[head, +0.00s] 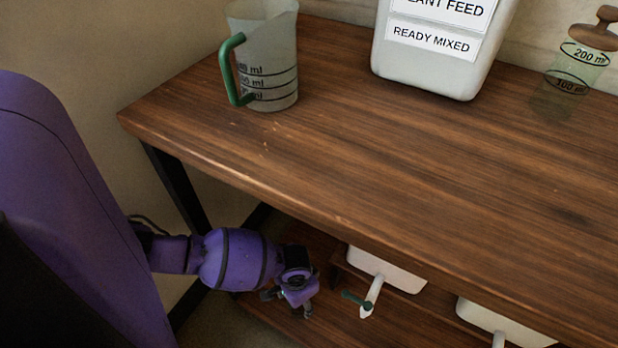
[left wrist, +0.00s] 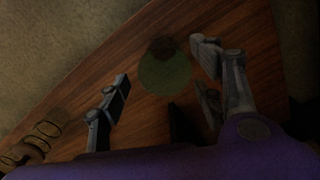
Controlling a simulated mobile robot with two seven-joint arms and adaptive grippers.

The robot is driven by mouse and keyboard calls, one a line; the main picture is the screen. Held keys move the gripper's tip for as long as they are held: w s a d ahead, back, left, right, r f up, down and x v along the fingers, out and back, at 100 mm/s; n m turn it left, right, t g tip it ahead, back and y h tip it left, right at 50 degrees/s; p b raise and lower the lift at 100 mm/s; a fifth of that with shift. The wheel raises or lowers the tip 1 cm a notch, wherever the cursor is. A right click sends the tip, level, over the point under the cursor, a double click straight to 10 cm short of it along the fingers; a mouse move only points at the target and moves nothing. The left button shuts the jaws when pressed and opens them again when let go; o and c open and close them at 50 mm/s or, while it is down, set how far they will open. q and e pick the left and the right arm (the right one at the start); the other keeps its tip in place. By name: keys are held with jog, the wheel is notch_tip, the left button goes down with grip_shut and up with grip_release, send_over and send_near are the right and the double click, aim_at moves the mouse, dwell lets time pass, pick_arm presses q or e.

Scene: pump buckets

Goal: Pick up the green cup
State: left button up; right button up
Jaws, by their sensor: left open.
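In the left wrist view a translucent green round thing (left wrist: 165,74), likely the green cup, shows on a dark wooden surface, with a dark brown part at its upper edge. It lies in the picture between the fingers of my left gripper (left wrist: 160,66). The fingers are apart, and I see nothing held in them; depth is hard to judge in the dim light. In the head view my left gripper (head: 289,304) is low beside the table's front edge, over the lower shelf. There I cannot make out the cup. My right gripper is not in view.
The tabletop (head: 400,170) overhangs the lower shelf (head: 335,325). On top stand a green-handled measuring jug (head: 272,55), a white plant feed container (head: 430,65) and a clear green vessel (head: 566,88) with a brown knob. White bins (head: 388,270) with spouts sit below. A brown ringed object (left wrist: 42,134) lies left.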

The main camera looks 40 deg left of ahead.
pick_arm(q)
jog(key=f, duration=0.1)
jog(key=f+b, duration=0.2)
jog(key=shift+w+a+f, duration=0.15)
jog(key=shift+w+f, duration=0.1)
jog(key=shift+f, duration=0.1)
jog(key=f+b, duration=0.2)
jog(key=f, duration=0.1)
jog(key=f+b, duration=0.1)
jog(key=shift+s+f, duration=0.25)
jog(key=shift+f, duration=0.15)
jog(key=c, duration=1)
jog(key=shift+c, duration=1.1)
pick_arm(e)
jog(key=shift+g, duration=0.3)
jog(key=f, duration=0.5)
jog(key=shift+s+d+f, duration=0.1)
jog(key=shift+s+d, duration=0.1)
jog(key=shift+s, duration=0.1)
